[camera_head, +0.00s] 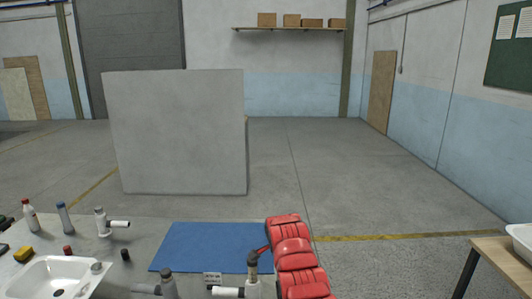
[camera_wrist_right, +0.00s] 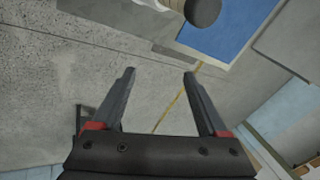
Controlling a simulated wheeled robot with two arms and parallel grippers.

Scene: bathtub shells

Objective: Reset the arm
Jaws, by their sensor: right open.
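My right arm (camera_head: 292,262), with red segmented covers, comes up from the bottom of the head view right of the blue mat. My right gripper (camera_wrist_right: 159,74) shows in the right wrist view with its two dark fingers spread wide apart. Nothing is between the fingers, and grey floor shows behind them. The right gripper's fingers cannot be made out in the head view. My left arm and gripper are not in view.
A blue mat (camera_head: 212,247) lies on the grey bench. White pipe fittings (camera_head: 103,222) with grey caps, bottles (camera_head: 30,215) and a white basin (camera_head: 48,277) stand there. A wooden table (camera_head: 503,250) with a white shell (camera_head: 522,240) is at right. Floor between is clear.

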